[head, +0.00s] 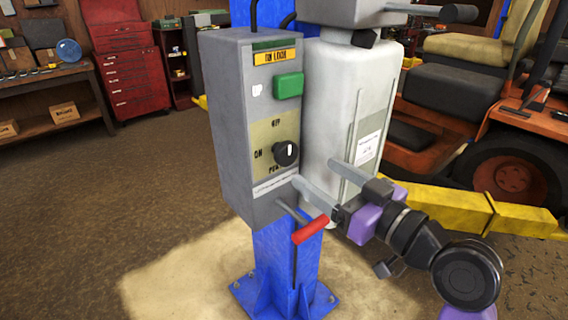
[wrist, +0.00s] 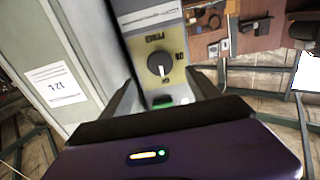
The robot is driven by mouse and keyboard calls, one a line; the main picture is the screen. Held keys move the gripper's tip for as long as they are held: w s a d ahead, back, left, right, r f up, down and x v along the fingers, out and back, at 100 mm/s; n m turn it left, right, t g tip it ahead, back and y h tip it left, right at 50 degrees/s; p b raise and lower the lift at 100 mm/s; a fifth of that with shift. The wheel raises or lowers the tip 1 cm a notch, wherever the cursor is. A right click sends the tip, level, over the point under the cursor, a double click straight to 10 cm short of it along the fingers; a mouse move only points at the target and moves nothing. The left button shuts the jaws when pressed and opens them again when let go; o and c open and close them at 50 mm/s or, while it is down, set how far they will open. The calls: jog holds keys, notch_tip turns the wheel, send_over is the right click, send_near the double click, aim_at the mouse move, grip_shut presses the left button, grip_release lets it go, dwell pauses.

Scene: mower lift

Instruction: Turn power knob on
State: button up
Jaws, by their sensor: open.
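The power knob (head: 286,153) is a round black dial with a white mark, on the tan panel of the grey control box (head: 228,135). Its mark points up, toward the OFF label; ON is printed to its left. In the wrist view, the knob (wrist: 160,64) appears upside down, just beyond and between the finger ends. My gripper (head: 313,172) is open and empty, its fingers pointing at the box from the right, a little below the knob. In the wrist view, both fingers of my gripper (wrist: 159,76) stand spread apart. I see no contact with the knob.
A green button (head: 289,86) sits above the knob. A red-handled lever (head: 310,230) sticks out below the box, close to my fingers. A pale tank (head: 352,100) stands right of the box. The blue post (head: 285,262) supports the box. A yellow lift beam (head: 475,210) lies behind.

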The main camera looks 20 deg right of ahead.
aim_at(289, 156)
jog(key=shift+p+x, duration=0.9)
jog(key=shift+x, duration=3)
jog(key=shift+f, duration=0.15)
jog(key=c, duration=1.4)
